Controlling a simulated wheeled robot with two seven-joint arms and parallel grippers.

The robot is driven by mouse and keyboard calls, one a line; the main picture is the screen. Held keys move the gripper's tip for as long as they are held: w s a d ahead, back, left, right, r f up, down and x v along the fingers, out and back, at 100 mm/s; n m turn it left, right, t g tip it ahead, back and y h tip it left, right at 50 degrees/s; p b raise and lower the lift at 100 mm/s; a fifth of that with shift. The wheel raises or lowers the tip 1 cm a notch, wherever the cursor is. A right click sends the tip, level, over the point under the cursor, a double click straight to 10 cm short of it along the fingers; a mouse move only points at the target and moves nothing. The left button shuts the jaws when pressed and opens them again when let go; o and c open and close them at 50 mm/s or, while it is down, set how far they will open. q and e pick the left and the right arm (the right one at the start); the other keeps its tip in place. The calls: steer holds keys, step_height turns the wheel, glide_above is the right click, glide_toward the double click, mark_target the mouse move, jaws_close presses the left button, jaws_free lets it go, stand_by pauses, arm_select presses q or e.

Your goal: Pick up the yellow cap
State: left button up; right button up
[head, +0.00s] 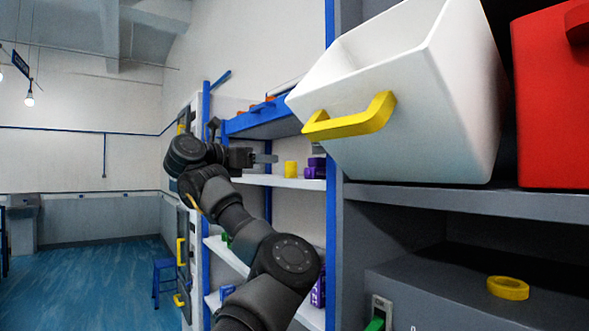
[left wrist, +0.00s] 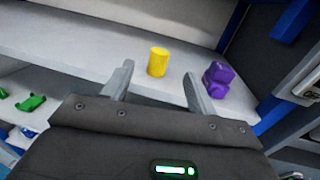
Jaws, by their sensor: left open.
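The yellow cap (left wrist: 157,62) is a small cylinder standing on a white shelf. In the left wrist view it is just beyond and between the fingertips of my left gripper (left wrist: 158,80), not touching either one. The gripper is open and empty. In the head view the yellow cap (head: 291,169) stands on the shelf just right of the left gripper's fingers (head: 265,158). My right gripper is not in view.
Purple objects (left wrist: 217,78) stand right of the cap, close to the right finger; they also show in the head view (head: 316,168). Green pieces (left wrist: 32,103) lie on a lower shelf. A white bin (head: 420,100) is at right.

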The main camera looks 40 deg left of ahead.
mark_target(286, 163)
arm_select(q)
steer(key=w+p, duration=0.2)
steer(key=w, duration=0.1)
steer(key=w+d+p, duration=0.1)
steer(key=w, duration=0.1)
steer(key=shift+w, duration=0.15)
steer(key=w, duration=0.1)
steer(key=w+p, duration=0.2)
steer(key=shift+w+d+f, duration=0.2)
steer(key=shift+w+f, duration=0.25)
steer(key=shift+w, duration=0.1)
steer(key=shift+s, duration=0.25)
steer(key=shift+c, duration=0.5)
steer(key=shift+w, duration=0.15)
steer(key=c, duration=0.7)
steer(key=shift+c, duration=1.3)
arm_select(e)
step_height(286, 163, up, 6)
steer(key=s, duration=0.1)
steer(key=shift+s+d, duration=0.15)
steer(key=shift+s, duration=0.2)
